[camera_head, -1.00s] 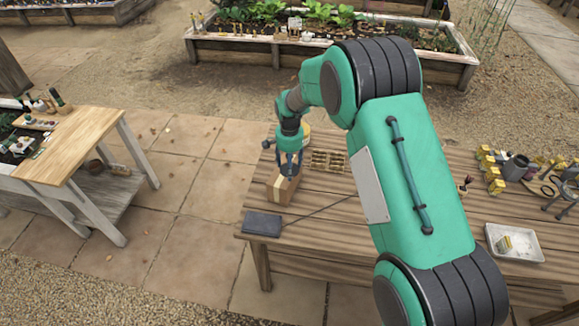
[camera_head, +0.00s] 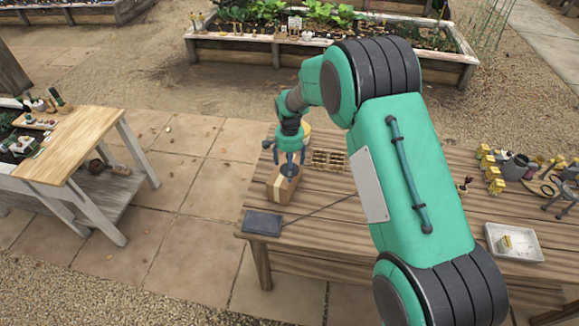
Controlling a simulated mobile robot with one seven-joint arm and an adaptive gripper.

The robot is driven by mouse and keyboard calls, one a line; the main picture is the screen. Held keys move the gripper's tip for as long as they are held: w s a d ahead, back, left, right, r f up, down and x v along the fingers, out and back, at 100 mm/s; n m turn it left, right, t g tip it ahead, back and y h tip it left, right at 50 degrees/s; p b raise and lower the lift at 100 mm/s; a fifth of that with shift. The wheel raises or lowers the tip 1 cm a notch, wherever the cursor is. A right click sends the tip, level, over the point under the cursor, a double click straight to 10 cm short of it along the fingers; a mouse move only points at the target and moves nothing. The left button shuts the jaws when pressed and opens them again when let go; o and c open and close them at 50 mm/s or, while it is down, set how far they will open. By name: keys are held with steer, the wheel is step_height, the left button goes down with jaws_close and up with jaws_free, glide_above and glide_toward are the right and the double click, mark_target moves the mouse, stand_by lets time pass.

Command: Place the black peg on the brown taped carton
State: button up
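The brown taped carton (camera_head: 278,193), with a pale tape strip, stands near the left end of the wooden table. My gripper (camera_head: 290,167) points down over the carton's top, its fingers spread apart. A small dark shape (camera_head: 289,171) shows between and just below the fingers, at the carton's top. It may be the black peg, but it is too small to be sure, and I cannot tell whether it stands or lies.
A dark flat box (camera_head: 262,223) lies at the table's front left corner. A compartment tray (camera_head: 328,160) sits right of the gripper. A white tray (camera_head: 515,242), yellow blocks (camera_head: 496,187) and a grey cup (camera_head: 516,167) are at the right. My arm covers the table's middle.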

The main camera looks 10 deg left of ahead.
step_height(320, 180, up, 12)
steer(key=shift+r, duration=0.1)
stand_by(0.5)
stand_by(0.5)
steer(key=shift+d+r, duration=0.15)
steer(key=shift+r, duration=0.05)
steer(key=s+d+r+n+t, duration=0.1)
steer(key=s+d+r, duration=0.7)
steer(key=d+r, duration=0.3)
steer(key=s+d+r+n+t, duration=0.1)
steer(key=s+d+r+t, duration=0.1)
steer(key=s+d+r, duration=0.75)
steer(key=s+d+r+t, duration=0.1)
steer(key=s+d, duration=0.3)
steer(key=s, duration=0.4)
steer(key=s+d+r+n, duration=0.1)
steer(key=s+d+r, duration=0.1)
steer(key=s+d, duration=0.3)
steer(key=s+d+r+t, duration=0.1)
steer(key=s+d, duration=0.4)
steer(key=s, duration=0.6)
steer(key=shift+s+r+n+t, duration=0.3)
steer(key=shift+s+r, duration=0.05)
steer(key=shift+r, duration=0.35)
